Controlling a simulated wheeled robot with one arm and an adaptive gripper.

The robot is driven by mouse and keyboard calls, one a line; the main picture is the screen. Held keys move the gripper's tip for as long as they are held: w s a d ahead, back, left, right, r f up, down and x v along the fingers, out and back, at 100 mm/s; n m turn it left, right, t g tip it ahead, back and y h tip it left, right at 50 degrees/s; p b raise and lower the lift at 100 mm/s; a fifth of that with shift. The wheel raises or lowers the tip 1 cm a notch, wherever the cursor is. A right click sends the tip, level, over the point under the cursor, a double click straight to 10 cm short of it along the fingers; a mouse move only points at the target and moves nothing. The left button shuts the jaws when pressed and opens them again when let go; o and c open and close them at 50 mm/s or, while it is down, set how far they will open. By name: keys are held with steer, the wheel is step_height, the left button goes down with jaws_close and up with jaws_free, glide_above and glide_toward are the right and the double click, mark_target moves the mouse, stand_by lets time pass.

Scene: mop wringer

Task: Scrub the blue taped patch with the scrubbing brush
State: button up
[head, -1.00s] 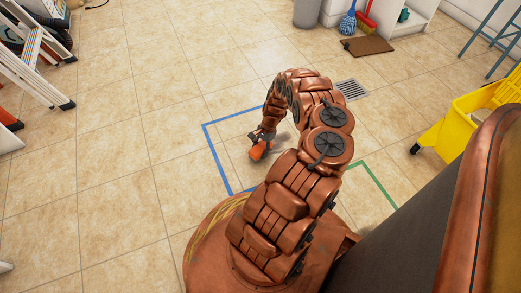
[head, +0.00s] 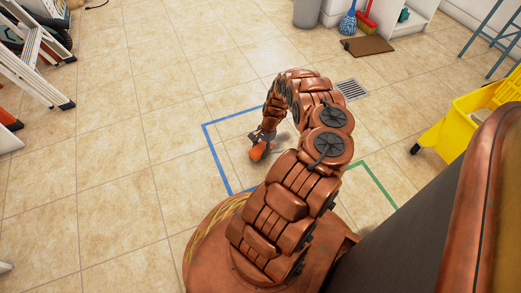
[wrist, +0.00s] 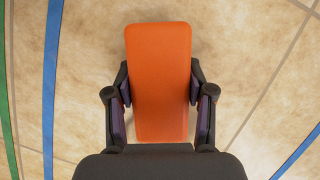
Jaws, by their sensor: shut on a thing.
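An orange scrubbing brush (head: 258,151) is held at the end of my arm, inside the blue taped patch (head: 216,153). My gripper (wrist: 159,100) is shut on the brush, with one dark finger on each long side of its orange back (wrist: 159,75) in the wrist view. Blue tape (wrist: 50,75) runs along the left of the wrist view, with another piece at the lower right. The bristles are hidden under the brush, so I cannot tell whether they touch the floor. My arm hides part of the patch's right side in the head view.
Green tape (head: 372,181) marks another area to the right of my arm. A yellow mop bucket (head: 463,117) stands at the right, and a floor drain (head: 352,90) lies beyond the arm. A stepladder (head: 37,62) is at the upper left. The floor left of the patch is clear.

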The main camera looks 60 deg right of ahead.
mark_target(289, 146)
steer(key=shift+f, duration=0.5)
stand_by(0.3)
steer(key=shift+d, duration=0.1)
steer(key=shift+s+d+r, duration=0.1)
steer(key=shift+s+d, duration=0.6)
steer(key=shift+d, duration=0.35)
steer(key=shift+s+d+b, duration=0.4)
steer(key=shift+s+d, duration=0.45)
steer(key=shift+d, duration=0.4)
steer(key=shift+s+d+b, duration=0.4)
steer(key=shift+s+d, duration=0.4)
steer(key=shift+d, duration=0.5)
steer(key=shift+s+d+b, duration=0.4)
steer(key=shift+s+d, duration=0.45)
steer(key=shift+d, duration=0.4)
steer(key=shift+s+d, duration=0.5)
steer(key=shift+d, duration=0.1)
steer(key=shift+s+d+b, duration=0.35)
steer(key=shift+s+d, duration=0.1)
steer(key=shift+d, duration=0.4)
steer(key=shift+s+d, duration=0.2)
steer(key=shift+s, duration=0.05)
steer(key=shift+r+p, duration=0.1)
steer(key=shift+p, duration=0.25)
